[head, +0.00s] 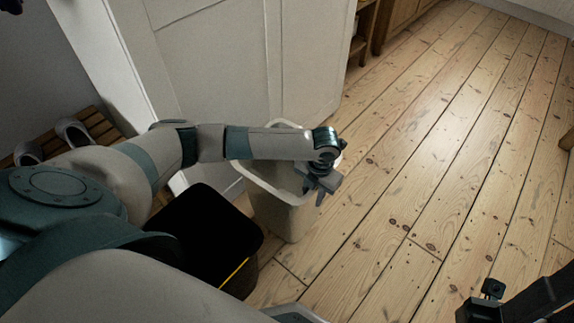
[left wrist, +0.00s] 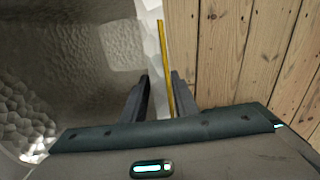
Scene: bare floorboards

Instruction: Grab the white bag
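A pale, open-topped bin (head: 283,215) stands on the floor against the white panel. I cannot make out a separate white bag in the head view. In the left wrist view, pale crumpled material (left wrist: 22,122) shows at the lower left, perhaps part of the bag. My left gripper (head: 322,188) is over the bin's right rim, pointing down. In the left wrist view its two fingers (left wrist: 159,78) are apart, with a thin yellow strip (left wrist: 163,45) between them. Black parts at the head view's bottom right seem to be my right gripper (head: 482,308); its fingers are unclear.
A black box or bin (head: 212,228) with a yellow edge stands left of the pale bin. A white panel (head: 215,65) rises behind. Shoes (head: 73,132) sit on a wooden rack at the left. The floorboards (head: 430,150) to the right are clear.

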